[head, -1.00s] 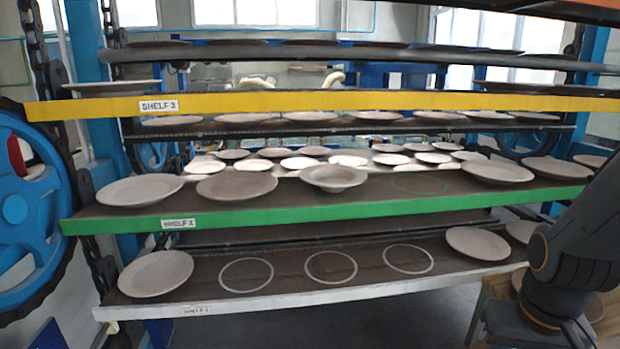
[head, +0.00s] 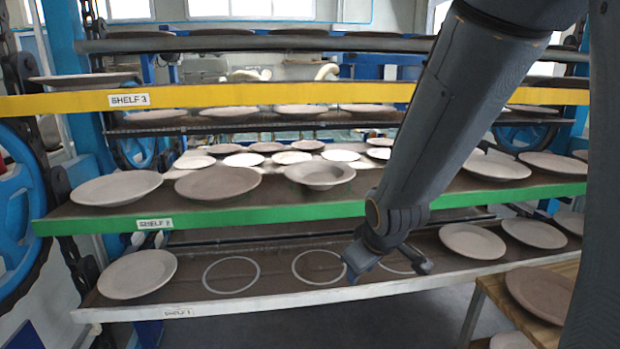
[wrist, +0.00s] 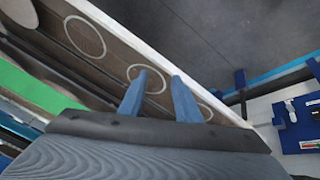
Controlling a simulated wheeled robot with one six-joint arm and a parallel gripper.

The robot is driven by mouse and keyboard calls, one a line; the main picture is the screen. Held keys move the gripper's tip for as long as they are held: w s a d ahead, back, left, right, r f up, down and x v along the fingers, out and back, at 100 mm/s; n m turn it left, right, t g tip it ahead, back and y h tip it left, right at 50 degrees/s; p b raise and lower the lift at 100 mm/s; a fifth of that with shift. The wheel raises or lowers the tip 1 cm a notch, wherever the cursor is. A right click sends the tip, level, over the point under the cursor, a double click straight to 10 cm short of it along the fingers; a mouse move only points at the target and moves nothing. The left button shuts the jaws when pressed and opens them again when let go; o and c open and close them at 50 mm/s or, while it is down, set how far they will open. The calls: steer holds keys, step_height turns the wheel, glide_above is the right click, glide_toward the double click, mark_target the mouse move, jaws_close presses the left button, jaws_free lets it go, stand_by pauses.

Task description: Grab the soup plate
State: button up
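The deeper, bowl-like plate (head: 320,175), which looks like the soup plate, sits upright on the green-edged shelf 2 (head: 240,214), right of two flatter plates. My gripper (head: 388,268) hangs lower and to the right of it, in front of the bottom shelf (head: 300,297). Its two fingers are spread with nothing between them. They also show open in the wrist view (wrist: 159,82), over the bottom shelf's white ring marks. My arm hides part of shelf 2 right of the deep plate. I cannot make out the soup plate in the wrist view.
Flat plates (head: 218,184) stand left of the deep plate, others (head: 497,167) to its right. The yellow-edged shelf 3 (head: 220,97) runs above. The bottom shelf holds a plate (head: 138,274) at left and several at right. A wooden table (head: 485,283) with plates stands lower right.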

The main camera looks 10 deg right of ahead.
steer(key=w+a+r+n+t+y, duration=0.15)
steer(key=w+r+n+t, duration=0.35)
steer(key=w, duration=0.5)
steer(key=n+t+y, duration=0.3)
steer(key=n+t, duration=0.1)
steer(key=n, duration=0.5)
glide_toward(311, 182)
steer(key=r+x, duration=0.1)
steer(key=x, duration=0.2)
steer(key=shift+f+p+x, duration=0.2)
steer(key=shift+p+x, duration=0.25)
steer(key=shift+x, duration=0.85)
steer(key=shift+f+p+x, duration=0.25)
steer(key=shift+p+x, duration=0.25)
steer(key=shift+x, duration=0.8)
steer(key=shift+f+p+x, duration=0.2)
steer(key=shift+p+x, duration=0.25)
steer(key=shift+x, duration=0.9)
steer(key=shift+s, duration=0.15)
jaws_close()
steer(key=shift+r, duration=0.15)
